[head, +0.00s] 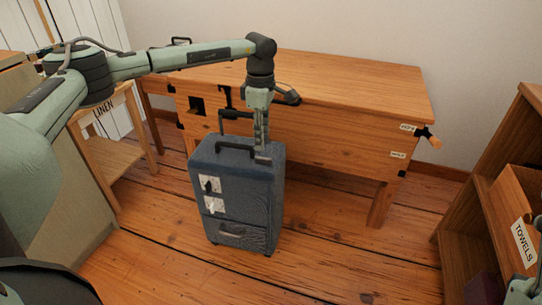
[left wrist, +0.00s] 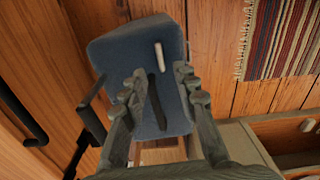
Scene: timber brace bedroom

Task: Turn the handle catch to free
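A blue suitcase (head: 237,178) stands upright on the floor, with a dark raised handle (head: 235,146) on top. Its front carries a dark lever on a white plate (head: 209,184) and a pale lever on a second plate (head: 214,205). The left wrist view shows the blue case (left wrist: 113,48) with a pale bar (left wrist: 158,59) and a dark strip (left wrist: 157,108). Which part is the handle catch I cannot tell. My left gripper (head: 262,147) points down over the suitcase top; its fingers (left wrist: 160,78) are apart and empty. My right gripper (head: 524,290) barely shows, cut off at the lower right.
A wooden bench (head: 340,88) stands close behind the suitcase, with a wooden-ended lever (head: 431,138) at its right end. A linen stand (head: 108,110) is at left and a towel shelf (head: 460,255) at right. A striped rug (left wrist: 288,38) shows in the wrist view.

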